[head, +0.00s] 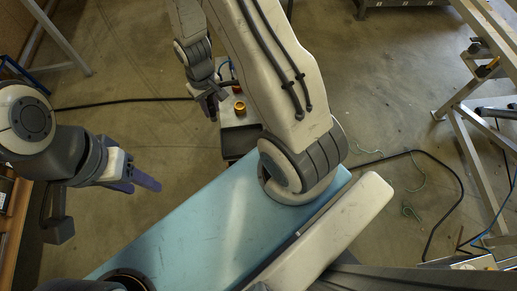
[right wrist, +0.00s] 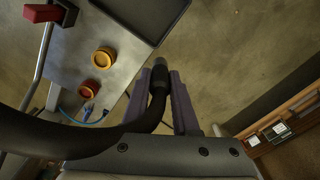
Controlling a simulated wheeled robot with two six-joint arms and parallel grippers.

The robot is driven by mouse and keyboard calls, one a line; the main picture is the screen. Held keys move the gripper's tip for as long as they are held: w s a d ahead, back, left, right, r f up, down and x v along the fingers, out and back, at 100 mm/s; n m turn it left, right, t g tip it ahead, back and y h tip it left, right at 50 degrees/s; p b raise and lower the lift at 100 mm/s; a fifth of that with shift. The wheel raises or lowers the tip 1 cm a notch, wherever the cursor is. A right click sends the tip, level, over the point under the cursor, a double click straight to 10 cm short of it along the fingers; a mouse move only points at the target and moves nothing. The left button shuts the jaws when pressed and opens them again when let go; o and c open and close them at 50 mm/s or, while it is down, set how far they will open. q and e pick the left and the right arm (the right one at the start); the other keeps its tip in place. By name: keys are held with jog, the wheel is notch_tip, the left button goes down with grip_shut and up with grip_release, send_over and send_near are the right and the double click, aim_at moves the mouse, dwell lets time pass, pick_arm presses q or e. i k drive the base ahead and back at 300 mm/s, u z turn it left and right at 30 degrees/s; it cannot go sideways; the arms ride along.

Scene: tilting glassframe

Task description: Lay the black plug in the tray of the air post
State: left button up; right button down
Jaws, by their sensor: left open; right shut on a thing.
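The air post (head: 243,117) stands beyond the blue surface in the head view, with its dark tray (head: 238,141) on the near side. In the right wrist view the tray (right wrist: 118,8) is at the top. My right gripper (head: 210,102) is beside the post; in its wrist view it is shut on the black plug (right wrist: 159,78), whose grey tip points toward the top. A thick black hose runs from the plug to the left. The plug appears outside the tray; its height is unclear. My left gripper (head: 140,183) is open and empty, away from the post.
A brass fitting (right wrist: 104,59) and a red-brown fitting (right wrist: 88,88) stand on the post's plate, with a red block (right wrist: 42,13) nearby. A blue hose (right wrist: 82,116) runs beside them. A metal frame (head: 468,120) stands at the right. Open floor surrounds the post.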

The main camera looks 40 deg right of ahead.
aim_at(242, 142)
jog(key=k, duration=0.55)
jog(key=u, duration=1.7)
jog(key=i, duration=0.55)
jog(key=z, duration=1.7)
